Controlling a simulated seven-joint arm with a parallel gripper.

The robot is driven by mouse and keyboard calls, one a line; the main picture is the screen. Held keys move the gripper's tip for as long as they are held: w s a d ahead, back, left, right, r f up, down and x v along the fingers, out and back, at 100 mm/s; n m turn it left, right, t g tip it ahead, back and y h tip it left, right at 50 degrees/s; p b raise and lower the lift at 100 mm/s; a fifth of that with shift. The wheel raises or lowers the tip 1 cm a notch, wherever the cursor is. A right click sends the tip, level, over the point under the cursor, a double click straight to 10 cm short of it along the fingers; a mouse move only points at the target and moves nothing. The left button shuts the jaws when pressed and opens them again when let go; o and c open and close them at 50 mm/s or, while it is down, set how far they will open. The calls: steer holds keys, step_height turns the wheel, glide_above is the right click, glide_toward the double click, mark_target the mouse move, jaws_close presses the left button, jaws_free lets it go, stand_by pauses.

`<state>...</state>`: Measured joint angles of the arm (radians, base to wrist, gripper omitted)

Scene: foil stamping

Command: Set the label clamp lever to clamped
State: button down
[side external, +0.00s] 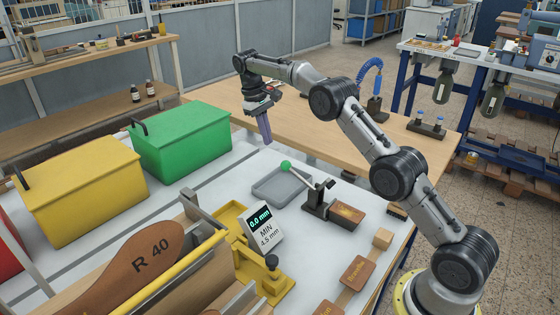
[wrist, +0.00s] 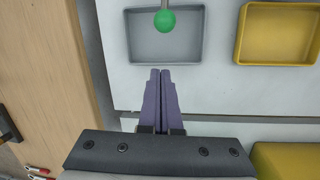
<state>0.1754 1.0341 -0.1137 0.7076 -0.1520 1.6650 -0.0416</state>
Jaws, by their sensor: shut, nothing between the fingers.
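A lever with a green ball knob (side external: 285,165) slants up and left from a dark clamp base (side external: 316,202). Its ball hangs over a grey tray. A brown leather label (side external: 347,214) sits at the clamp's right side; I cannot tell how tightly it is held. In the wrist view the green ball (wrist: 165,20) is at the top, ahead of my fingertips. My gripper (side external: 268,141) is shut and empty, pointing down above the table behind the lever, apart from the knob. Its purple fingers (wrist: 160,72) are together in the wrist view.
The grey tray (side external: 262,190) lies under the knob. A yellow fixture (side external: 279,284) with a display reading 0.0 mm (side external: 261,219) stands in front. Green (side external: 185,145) and yellow (side external: 85,192) bins stand left. Brown labels (side external: 354,272) lie at the front right.

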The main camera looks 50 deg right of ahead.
steer(key=shift+d+f, duration=0.15)
steer(key=shift+f, duration=0.15)
steer(key=x, duration=1)
steer(key=shift+s+f, duration=0.1)
steer(key=shift+s, duration=0.1)
steer(key=shift+s+a+r, duration=0.15)
steer(key=shift+s+r, duration=0.2)
steer(key=shift+r, duration=0.15)
steer(key=shift+s+a+r, duration=0.1)
steer(key=shift+s+r, duration=0.25)
steer(key=shift+r, duration=0.2)
steer(key=shift+s+a+r, duration=0.15)
steer(key=shift+s+r, duration=0.4)
steer(key=shift+r, duration=0.05)
steer(key=shift+r, duration=0.15)
steer(key=shift+s+r+t, duration=0.1)
steer(key=shift+r+t, duration=0.1)
steer(key=shift+t, duration=0.4)
